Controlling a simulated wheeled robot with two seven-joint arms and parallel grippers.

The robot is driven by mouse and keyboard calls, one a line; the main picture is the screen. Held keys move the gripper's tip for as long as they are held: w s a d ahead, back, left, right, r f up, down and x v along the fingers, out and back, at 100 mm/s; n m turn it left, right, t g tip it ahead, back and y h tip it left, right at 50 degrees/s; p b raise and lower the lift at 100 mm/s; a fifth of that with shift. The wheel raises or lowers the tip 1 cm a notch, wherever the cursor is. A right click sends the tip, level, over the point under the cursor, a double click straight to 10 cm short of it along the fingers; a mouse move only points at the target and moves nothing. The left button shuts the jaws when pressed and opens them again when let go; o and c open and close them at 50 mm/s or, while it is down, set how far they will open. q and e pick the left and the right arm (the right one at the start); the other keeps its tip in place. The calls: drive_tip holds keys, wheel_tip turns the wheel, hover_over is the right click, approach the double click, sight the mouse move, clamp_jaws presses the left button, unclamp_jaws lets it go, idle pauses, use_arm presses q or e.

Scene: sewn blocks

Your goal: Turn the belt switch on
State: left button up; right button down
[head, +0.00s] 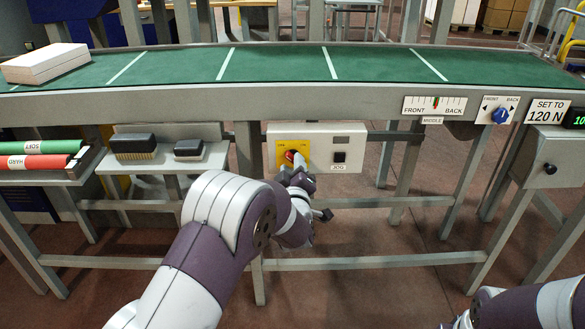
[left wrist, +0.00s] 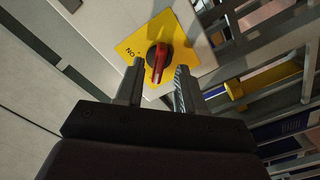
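The belt switch (head: 290,156) is a red rotary knob on a yellow plate (head: 279,158), fixed to the left part of a pale control box under the conveyor. In the left wrist view the knob (left wrist: 159,57) has a raised red handle, and an ON mark shows on the yellow plate to its left. The handle does not point at that mark. My left gripper (left wrist: 158,84) is open, with one finger on each side of the handle's near end and visible gaps between. In the head view my left gripper (head: 297,172) is right at the knob. My right gripper is out of view.
A JOG button (head: 339,157) sits right of the switch on the same box. The green conveyor (head: 280,66) runs above, with a white box (head: 45,63) at its left. A blue FRONT/BACK knob (head: 500,115) is far right. Brushes (head: 133,147) lie on a shelf left.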

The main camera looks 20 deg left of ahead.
use_arm(q)
drive_tip(key=shift+w+a, duration=0.1)
drive_tip(key=shift+w, duration=0.65)
clamp_jaws()
drive_tip(key=shift+s+f+m+p, duration=0.1)
drive_tip(key=shift+m+p, duration=3.75)
drive_tip(key=shift+m, duration=5.15)
